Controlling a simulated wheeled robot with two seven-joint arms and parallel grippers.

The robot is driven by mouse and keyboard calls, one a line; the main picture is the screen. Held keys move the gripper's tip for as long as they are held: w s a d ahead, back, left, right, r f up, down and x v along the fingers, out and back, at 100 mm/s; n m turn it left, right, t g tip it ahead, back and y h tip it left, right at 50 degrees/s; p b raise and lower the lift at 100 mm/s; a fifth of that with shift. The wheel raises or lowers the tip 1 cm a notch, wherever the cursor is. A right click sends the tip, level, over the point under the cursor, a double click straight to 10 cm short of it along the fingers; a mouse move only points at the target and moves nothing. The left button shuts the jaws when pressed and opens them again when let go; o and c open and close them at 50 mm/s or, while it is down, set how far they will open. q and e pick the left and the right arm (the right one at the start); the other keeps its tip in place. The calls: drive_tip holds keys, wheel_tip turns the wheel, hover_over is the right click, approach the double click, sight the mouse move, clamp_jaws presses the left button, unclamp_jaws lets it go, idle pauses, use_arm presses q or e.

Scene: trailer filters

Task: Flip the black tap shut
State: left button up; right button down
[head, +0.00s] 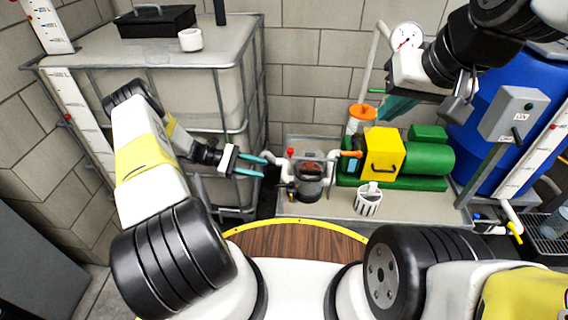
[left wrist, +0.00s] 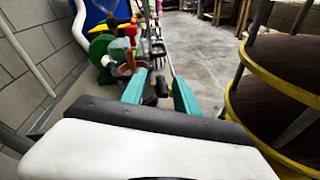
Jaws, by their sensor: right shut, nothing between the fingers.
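The black tap (head: 284,185) shows in the head view as a small dark handle on the pipework left of the strainer pot. In the left wrist view a dark knob (left wrist: 161,87), seemingly this tap, lies between and beyond the fingertips. My left gripper (head: 265,167) is open, its two teal fingers pointing right, just above and left of the tap. No contact is visible, and the exact handle angle is too small to tell. My right gripper (head: 390,114) is shut and empty, held high above the green pump with its teal fingers pointing down.
A red-handled valve (head: 290,153) and the clear-topped strainer pot (head: 311,178) stand close by the tap. A yellow box (head: 383,152) and green pump (head: 427,160) sit to the right, with a white slotted basket (head: 368,201) in front. A caged tank (head: 160,60) stands behind my left arm.

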sight(281, 185)
use_arm(q)
wheel_tip(281, 185, down, 7)
drive_tip(key=s+n+t+h, duration=0.2)
drive_tip(key=n+t, duration=0.1)
drive_tip(key=d, duration=0.2)
drive_tip(key=w+d, duration=0.1)
drive_tip(key=d, duration=0.5)
drive_tip(key=shift+w+d+f, duration=0.1)
drive_tip(key=shift+w+f, duration=0.05)
drive_tip(key=shift+f, duration=0.1)
clamp_jaws()
